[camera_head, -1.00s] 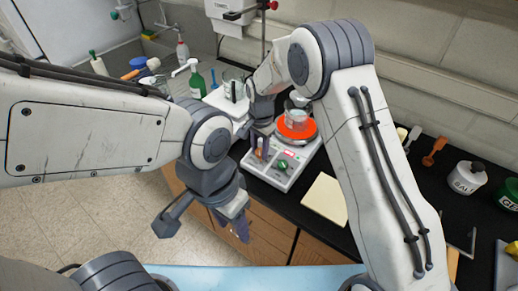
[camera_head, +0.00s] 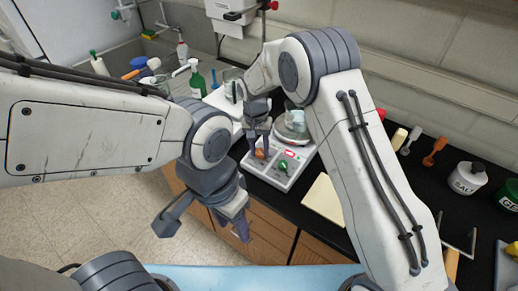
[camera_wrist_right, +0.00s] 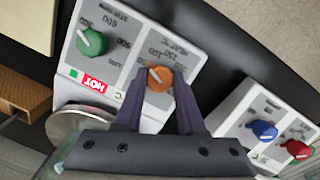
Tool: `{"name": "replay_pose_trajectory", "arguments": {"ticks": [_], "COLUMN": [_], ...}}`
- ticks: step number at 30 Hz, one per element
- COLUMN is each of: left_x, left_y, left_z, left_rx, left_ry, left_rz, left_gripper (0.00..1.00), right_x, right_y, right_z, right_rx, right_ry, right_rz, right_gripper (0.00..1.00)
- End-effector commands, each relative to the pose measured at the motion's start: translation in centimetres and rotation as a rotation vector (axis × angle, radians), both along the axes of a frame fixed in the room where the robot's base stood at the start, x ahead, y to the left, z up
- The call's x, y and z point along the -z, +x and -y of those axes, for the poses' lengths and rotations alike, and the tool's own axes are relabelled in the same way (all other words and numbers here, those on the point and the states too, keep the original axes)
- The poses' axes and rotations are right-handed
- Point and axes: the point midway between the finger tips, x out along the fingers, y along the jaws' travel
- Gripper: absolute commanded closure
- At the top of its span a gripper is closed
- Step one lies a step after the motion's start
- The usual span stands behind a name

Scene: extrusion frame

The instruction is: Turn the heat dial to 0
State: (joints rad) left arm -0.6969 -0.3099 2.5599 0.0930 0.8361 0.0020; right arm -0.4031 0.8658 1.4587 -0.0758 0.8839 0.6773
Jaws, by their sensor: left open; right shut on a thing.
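The orange heat dial (camera_wrist_right: 159,82) is on the front panel of a white hotplate (camera_head: 290,168), beside a green stir dial (camera_wrist_right: 92,42). A white pointer mark on the heat dial points to the upper left in the right wrist view; the number it meets is unclear. My right gripper (camera_wrist_right: 160,73) has its two fingers on either side of the heat dial, shut on it. It also shows over the hotplate in the head view (camera_head: 259,150). The hotplate's round top is grey, with a glass beaker (camera_head: 295,118) on it. My left gripper (camera_head: 240,228) hangs open and empty before the bench.
A second white device with a blue dial (camera_wrist_right: 264,130) and a red dial (camera_wrist_right: 297,149) stands beside the hotplate. A beige pad (camera_head: 324,198) lies on the black bench to the right. A green bottle (camera_head: 196,82) and a white salt jar (camera_head: 467,178) stand farther off.

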Motion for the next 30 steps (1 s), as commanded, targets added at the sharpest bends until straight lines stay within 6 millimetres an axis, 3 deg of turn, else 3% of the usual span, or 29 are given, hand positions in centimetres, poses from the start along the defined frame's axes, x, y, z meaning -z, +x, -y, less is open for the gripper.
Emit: {"name": "replay_pose_trajectory", "arguments": {"ticks": [18, 30], "left_x": [0.15, 0.22], "left_y": [0.0, 0.0], "left_z": [0.0, 0.0], "left_rx": [0.0, 0.0], "left_ry": [0.0, 0.0], "left_rz": [0.0, 0.0], "left_gripper": [0.5, 0.5], "right_x": [-0.13, -0.17], "right_y": [0.21, 0.22], "right_z": [-0.32, -0.32], "right_rx": [-0.569, -0.818], "right_ry": [-0.097, -0.141], "right_rz": [-0.063, -0.094], "right_gripper": [1.0, 1.0]}}
